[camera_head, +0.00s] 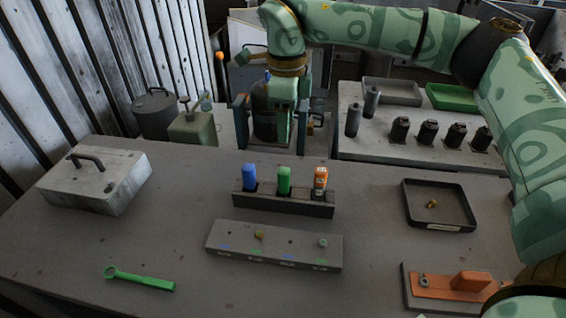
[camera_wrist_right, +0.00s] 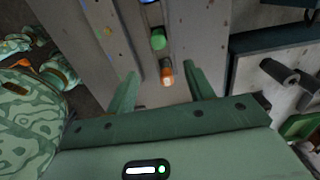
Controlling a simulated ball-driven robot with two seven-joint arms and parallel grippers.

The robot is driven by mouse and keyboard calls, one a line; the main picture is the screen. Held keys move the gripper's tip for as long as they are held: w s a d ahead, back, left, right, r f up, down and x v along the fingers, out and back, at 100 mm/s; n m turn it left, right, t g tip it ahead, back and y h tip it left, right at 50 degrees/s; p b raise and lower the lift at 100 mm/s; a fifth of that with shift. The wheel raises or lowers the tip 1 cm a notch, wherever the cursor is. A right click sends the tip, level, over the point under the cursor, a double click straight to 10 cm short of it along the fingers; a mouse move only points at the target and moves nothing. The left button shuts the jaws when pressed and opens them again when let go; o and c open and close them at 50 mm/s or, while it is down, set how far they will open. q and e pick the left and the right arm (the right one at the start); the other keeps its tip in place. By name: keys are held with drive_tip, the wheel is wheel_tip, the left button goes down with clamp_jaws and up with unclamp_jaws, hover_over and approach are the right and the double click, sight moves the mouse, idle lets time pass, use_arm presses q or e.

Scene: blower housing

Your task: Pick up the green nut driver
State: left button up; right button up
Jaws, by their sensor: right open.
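The green nut driver (camera_head: 284,180) stands upright in a dark rack (camera_head: 283,206) on the table, between a blue-handled driver (camera_head: 250,177) and an orange-handled driver (camera_head: 320,179). In the right wrist view the green handle (camera_wrist_right: 158,39) lies ahead of the fingers, and the orange handle (camera_wrist_right: 166,74) shows between the fingertips in the picture. My right gripper (camera_head: 271,146) is open and empty, behind the rack in the head view. It also shows in the wrist view (camera_wrist_right: 160,72). The drivers' lower ends are hidden in the rack. My left gripper is not seen.
A grey strip with small fasteners (camera_head: 273,247) lies in front of the rack. A green wrench (camera_head: 140,279) lies front left, a metal box (camera_head: 96,181) at left. A black tray (camera_head: 440,222) and an orange part on a plate (camera_head: 450,294) are at right.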

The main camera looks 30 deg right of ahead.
sight(284, 170)
wheel_tip(284, 170, down, 11)
drive_tip(key=b, duration=0.2)
drive_tip(key=shift+w+r+b, duration=0.1)
drive_tip(key=shift+r+b, duration=0.1)
drive_tip(key=shift+b, duration=0.1)
drive_tip(key=shift+f, duration=0.4)
drive_tip(key=f+b, duration=0.1)
drive_tip(key=f, duration=0.4)
drive_tip(key=shift+a+b, duration=0.2)
drive_tip(key=shift+b, duration=0.15)
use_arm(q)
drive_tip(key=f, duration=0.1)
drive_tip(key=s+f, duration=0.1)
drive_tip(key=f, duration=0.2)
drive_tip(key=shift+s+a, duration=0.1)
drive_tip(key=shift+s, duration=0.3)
use_arm(e)
drive_tip(key=shift+r, duration=0.15)
clamp_jaws()
